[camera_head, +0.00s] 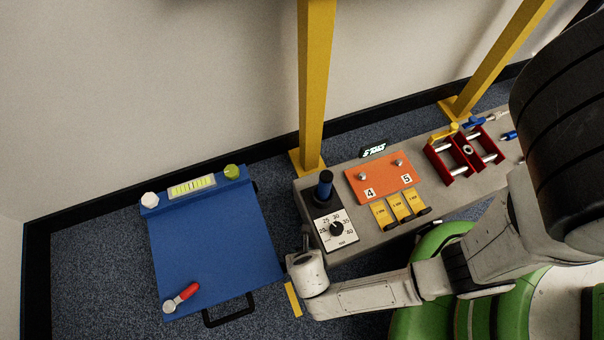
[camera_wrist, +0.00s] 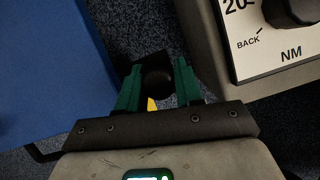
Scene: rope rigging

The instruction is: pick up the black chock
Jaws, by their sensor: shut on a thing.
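The black chock (camera_wrist: 154,84) shows in the wrist view as a dark block with a rounded knob, between the green fingers of my gripper (camera_wrist: 157,73). The fingers are shut on the knob, one on each side. The chock's lower part is dark against the carpet, so I cannot tell whether it touches the floor. In the head view my arm hides the gripper and the chock.
A blue board (camera_head: 215,250) with a red-handled lever (camera_head: 182,297) lies left of my gripper. A grey bench (camera_head: 375,235) with a dial panel (camera_head: 335,230) stands to the right. Yellow posts (camera_head: 314,90) rise behind.

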